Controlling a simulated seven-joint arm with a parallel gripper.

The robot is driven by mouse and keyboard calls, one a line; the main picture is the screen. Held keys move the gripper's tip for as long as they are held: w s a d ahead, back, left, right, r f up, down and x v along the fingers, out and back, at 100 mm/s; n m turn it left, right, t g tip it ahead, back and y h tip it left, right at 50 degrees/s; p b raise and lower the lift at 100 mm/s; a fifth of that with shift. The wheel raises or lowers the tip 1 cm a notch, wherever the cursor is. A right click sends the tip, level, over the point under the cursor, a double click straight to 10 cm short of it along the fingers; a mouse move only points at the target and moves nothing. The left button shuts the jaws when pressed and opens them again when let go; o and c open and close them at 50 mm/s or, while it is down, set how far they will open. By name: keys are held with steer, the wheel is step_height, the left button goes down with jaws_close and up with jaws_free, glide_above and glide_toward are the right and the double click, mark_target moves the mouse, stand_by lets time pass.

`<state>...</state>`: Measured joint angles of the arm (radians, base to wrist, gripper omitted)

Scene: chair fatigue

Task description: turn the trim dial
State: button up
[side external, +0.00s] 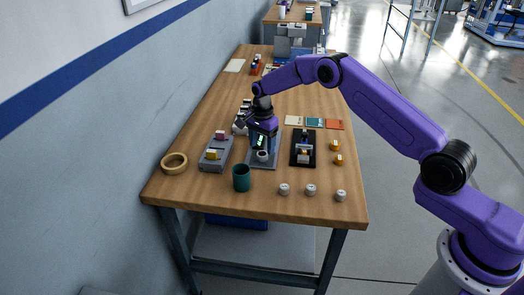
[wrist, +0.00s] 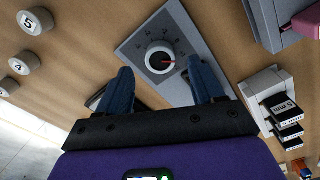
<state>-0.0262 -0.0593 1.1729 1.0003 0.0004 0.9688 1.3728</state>
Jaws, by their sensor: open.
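The trim dial (wrist: 160,58) is a round knob with a white rim, a dark centre and a red pointer mark toward the picture's right. It sits on a grey plate (wrist: 135,46) with scale markings around it. In the side view the dial (side external: 262,156) is at the near end of its plate (side external: 258,164). My gripper (wrist: 164,76) is open and empty; its two blue fingers are apart, below and to either side of the dial in the wrist view. In the side view my gripper (side external: 263,134) is over the plate's far part. I see no contact with the dial.
A grey block with pink and yellow pieces (side external: 215,155) stands left of the plate, a black fixture (side external: 303,147) right. A green cup (side external: 241,178) stands in front. Several numbered white knobs (side external: 310,190) lie near the front edge. A tape ring (side external: 174,163) is far left.

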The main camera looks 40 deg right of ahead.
mark_target(262, 154)
steer(key=shift+f, duration=1.65)
steer(key=c, duration=1.1)
steer(key=shift+o, duration=0.2)
steer(key=shift+n, duration=0.3)
